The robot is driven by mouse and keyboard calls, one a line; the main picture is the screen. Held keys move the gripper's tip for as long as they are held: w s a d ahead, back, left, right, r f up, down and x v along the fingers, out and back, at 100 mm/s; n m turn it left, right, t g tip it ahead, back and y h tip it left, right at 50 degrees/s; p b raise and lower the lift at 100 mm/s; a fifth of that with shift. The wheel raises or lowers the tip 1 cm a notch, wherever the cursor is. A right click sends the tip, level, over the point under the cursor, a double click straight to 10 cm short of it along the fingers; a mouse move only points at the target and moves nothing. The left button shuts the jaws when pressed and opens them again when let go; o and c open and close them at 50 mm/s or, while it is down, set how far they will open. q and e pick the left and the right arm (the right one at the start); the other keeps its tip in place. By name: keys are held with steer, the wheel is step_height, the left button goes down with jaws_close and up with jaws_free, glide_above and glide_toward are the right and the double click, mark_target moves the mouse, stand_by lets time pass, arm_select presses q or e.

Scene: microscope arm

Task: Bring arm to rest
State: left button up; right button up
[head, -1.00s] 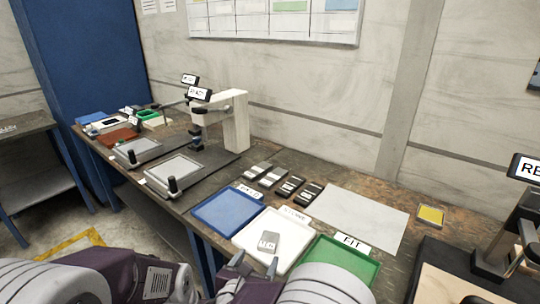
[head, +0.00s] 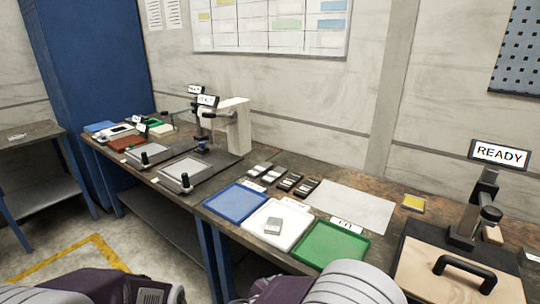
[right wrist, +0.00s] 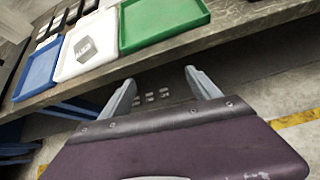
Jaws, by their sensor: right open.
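My right gripper (right wrist: 162,90) is open and empty in the right wrist view, with its two fingers apart over the floor in front of the table edge. In the head view its fingers are out of sight and only my arm links show along the bottom edge. My left gripper's fingers are not seen in either current view. A grey labelled block (head: 273,226) lies in the white tray (head: 262,239); it also shows in the right wrist view (right wrist: 84,48). The microscope (head: 232,127) stands on the bench at the back, with a READY sign beside it.
A blue tray (head: 222,213) and a green tray (head: 322,258) flank the white tray. Several dark labelled blocks (head: 290,182) lie behind them by a pale sheet (head: 360,208). A station with a black handle (head: 464,268) and a READY sign (head: 500,154) stands at the right.

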steer(key=s+d+f+m+g+y, duration=0.5)
steer(key=s+d+m+g, duration=0.6)
steer(key=m, duration=0.9)
arm_select(q)
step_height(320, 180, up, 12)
steer(key=p, duration=1.2)
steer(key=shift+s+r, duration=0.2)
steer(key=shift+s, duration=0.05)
arm_select(e)
step_height(320, 180, up, 12)
steer(key=s+d+m+t+y, duration=0.1)
steer(key=m+t, duration=0.2)
steer(key=m, duration=0.4)
steer(key=shift+s+d+f+m, duration=0.15)
steer(key=shift+s+d+m, duration=0.05)
steer(key=shift+s+m, duration=0.2)
